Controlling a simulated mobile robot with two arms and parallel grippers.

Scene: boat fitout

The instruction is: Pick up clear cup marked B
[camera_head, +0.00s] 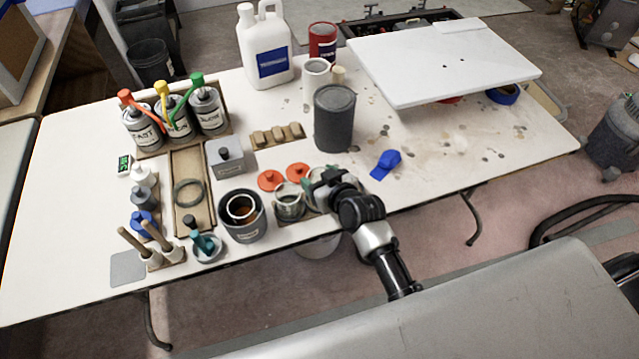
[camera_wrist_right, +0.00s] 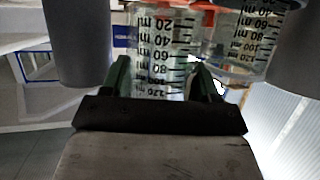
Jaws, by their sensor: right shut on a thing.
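My right gripper (camera_head: 318,184) is at the front edge of the table, at a clear cup (camera_head: 311,204) that it partly hides. In the right wrist view, my right gripper (camera_wrist_right: 165,80) is shut on this clear cup (camera_wrist_right: 160,42), which has black ml marks and stands between the two green fingers. A second clear cup (camera_wrist_right: 243,45) with the same marks is close beside it; in the head view this second cup (camera_head: 289,208) stands just left of the gripper. I cannot read a letter B on either cup. My left gripper is not in view.
A dark grey pot (camera_head: 242,232) stands left of the cups, and orange discs (camera_head: 271,180) lie behind them. A large grey can (camera_head: 334,130) stands farther back. A blue object (camera_head: 385,164) lies to the right, where the stained table top is mostly free.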

